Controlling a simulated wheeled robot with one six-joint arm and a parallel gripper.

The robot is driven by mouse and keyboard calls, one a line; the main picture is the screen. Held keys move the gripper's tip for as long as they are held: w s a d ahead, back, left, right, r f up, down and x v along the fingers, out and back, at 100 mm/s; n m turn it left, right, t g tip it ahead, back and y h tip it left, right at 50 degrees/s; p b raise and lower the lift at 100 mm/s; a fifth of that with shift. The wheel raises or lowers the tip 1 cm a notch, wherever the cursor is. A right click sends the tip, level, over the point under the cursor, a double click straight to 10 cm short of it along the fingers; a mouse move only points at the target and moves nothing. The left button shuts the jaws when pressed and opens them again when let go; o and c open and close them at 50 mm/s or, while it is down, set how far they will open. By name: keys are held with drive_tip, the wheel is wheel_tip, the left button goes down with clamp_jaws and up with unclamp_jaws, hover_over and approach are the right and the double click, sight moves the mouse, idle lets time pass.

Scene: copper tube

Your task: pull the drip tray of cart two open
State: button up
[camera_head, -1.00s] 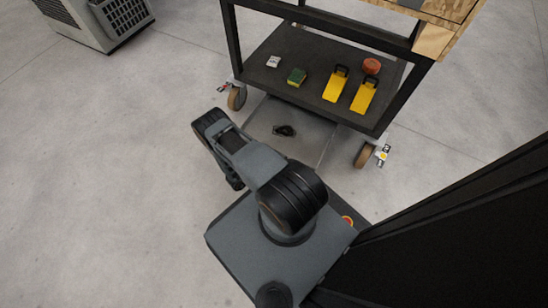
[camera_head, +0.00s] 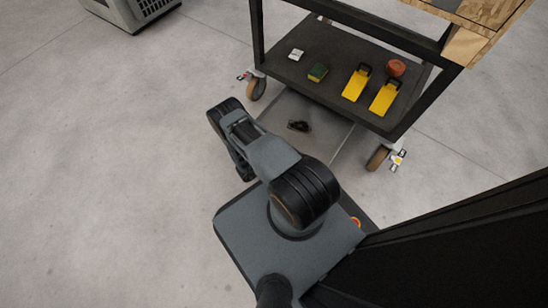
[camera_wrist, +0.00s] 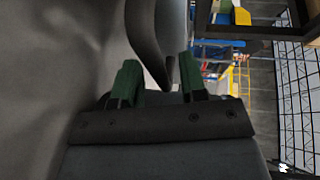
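Cart two is a black-framed cart (camera_head: 425,95) at the upper right of the head view. Its drip tray (camera_head: 325,140), a shallow grey tray, juts out from under the lower shelf between the wheels. A dark item or patch (camera_head: 299,125) shows in the tray. My arm hides the tray's near left part, and my gripper's fingertips are hidden in the head view. In the wrist view my gripper (camera_wrist: 160,85) has two green fingers standing apart. A dark curved bar (camera_wrist: 150,35), perhaps the tray's handle, reaches between them. A pale gap shows beside it; I cannot tell whether a finger touches it.
The lower shelf (camera_head: 330,85) holds two yellow items (camera_head: 356,85), a red round item (camera_head: 397,67), a green block (camera_head: 318,72) and a white piece (camera_head: 296,55). Cart casters (camera_head: 256,88) flank the tray. A grey machine (camera_head: 135,10) stands upper left. The left floor is clear.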

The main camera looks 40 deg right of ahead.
drive_tip(key=w+a+r+p, duration=0.1)
drive_tip(key=a+r+p, duration=0.1)
drive_tip(key=a, duration=1.1)
drive_tip(key=shift+r+p, duration=0.2)
drive_tip(key=shift+p, duration=0.1)
drive_tip(key=shift+w, duration=0.1)
